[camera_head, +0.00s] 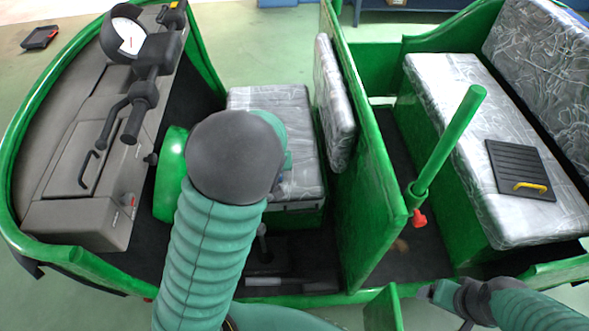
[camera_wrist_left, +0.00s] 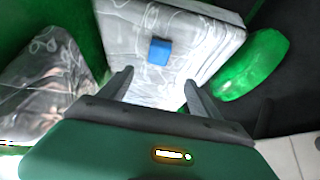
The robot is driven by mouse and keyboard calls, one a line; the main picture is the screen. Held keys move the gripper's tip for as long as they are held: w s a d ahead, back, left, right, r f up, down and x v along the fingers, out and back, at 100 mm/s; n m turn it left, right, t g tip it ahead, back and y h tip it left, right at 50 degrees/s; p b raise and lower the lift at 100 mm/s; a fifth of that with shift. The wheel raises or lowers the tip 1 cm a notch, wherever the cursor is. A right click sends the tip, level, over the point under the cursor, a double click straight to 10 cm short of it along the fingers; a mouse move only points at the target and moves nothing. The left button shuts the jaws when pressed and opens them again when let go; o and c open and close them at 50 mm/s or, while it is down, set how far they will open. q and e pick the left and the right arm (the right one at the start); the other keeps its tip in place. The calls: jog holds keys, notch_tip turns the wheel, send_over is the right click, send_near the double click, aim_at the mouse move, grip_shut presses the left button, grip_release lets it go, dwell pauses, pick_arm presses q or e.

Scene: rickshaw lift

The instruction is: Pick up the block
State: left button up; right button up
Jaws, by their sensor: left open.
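A small blue block (camera_wrist_left: 161,51) lies on the grey patterned front seat (camera_wrist_left: 195,60) in the left wrist view. My left gripper (camera_wrist_left: 158,88) is open and empty, with its two dark fingers spread and pointing toward the seat; the block shows beyond the fingertips, between their lines, and apart from them. In the head view my left arm covers part of the same seat (camera_head: 265,97), and neither the block nor the left fingers show there. My right gripper (camera_head: 428,292) is at the bottom right of the head view, and its fingers are not clear.
A green partition (camera_head: 365,200) with a grey backrest (camera_head: 333,100) stands right of the front seat. A green post (camera_head: 447,145) rises beside the rear bench (camera_head: 445,100), which carries a black panel (camera_head: 515,165). The handlebar (camera_head: 140,95) and dashboard are at left.

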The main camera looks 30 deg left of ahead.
pick_arm(q)
jog(key=b+x, duration=0.1)
jog(key=x, duration=0.4)
jog(key=b+x, duration=0.1)
jog(key=x, duration=0.9)
jog(key=shift+w+d+f+b, duration=0.15)
jog(key=shift+w+f+b, duration=0.05)
jog(key=shift+f+b, duration=0.2)
jog(key=shift+s+r, duration=0.1)
jog(key=c, duration=1.5)
jog(key=shift+o, duration=0.2)
jog(key=shift+r, duration=0.1)
jog(key=shift+r, duration=0.2)
notch_tip(320, 180, up, 3)
jog(key=shift+r+p, duration=0.15)
jog(key=shift+p, duration=0.2)
jog(key=s+d+r+p, duration=0.1)
jog(key=s+d, duration=0.7)
jog(key=s, duration=0.5)
jog(key=shift+s+d, duration=0.25)
jog(key=shift+s, duration=0.05)
